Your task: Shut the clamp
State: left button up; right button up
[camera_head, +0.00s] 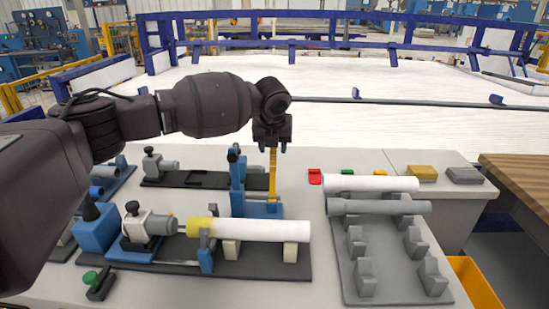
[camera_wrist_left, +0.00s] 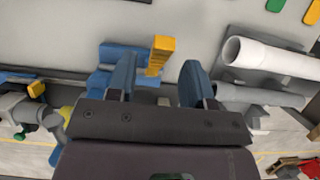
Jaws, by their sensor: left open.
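The clamp (camera_head: 238,190) is a blue upright frame on a blue base behind the middle of the pipe fixture. Its yellow handle (camera_head: 272,172) stands upright at its right side. My left gripper (camera_head: 271,147) points down right above the handle's top. A white pipe with a yellow end (camera_head: 255,230) lies in the fixture in front. My right gripper is not in view.
A dark base plate (camera_head: 285,268) carries the pipe, and a grey and blue pusher (camera_head: 147,226) stands at its left. A grey rack (camera_head: 385,285) at the right holds a white pipe (camera_head: 370,183) and a grey pipe (camera_head: 378,207). Small coloured blocks (camera_head: 315,177) lie behind.

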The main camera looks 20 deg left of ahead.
aim_at(273, 152)
pick_arm(q)
jog(key=b+x, duration=0.1)
jog(key=x, duration=0.4)
grip_shut()
dwell(0.3)
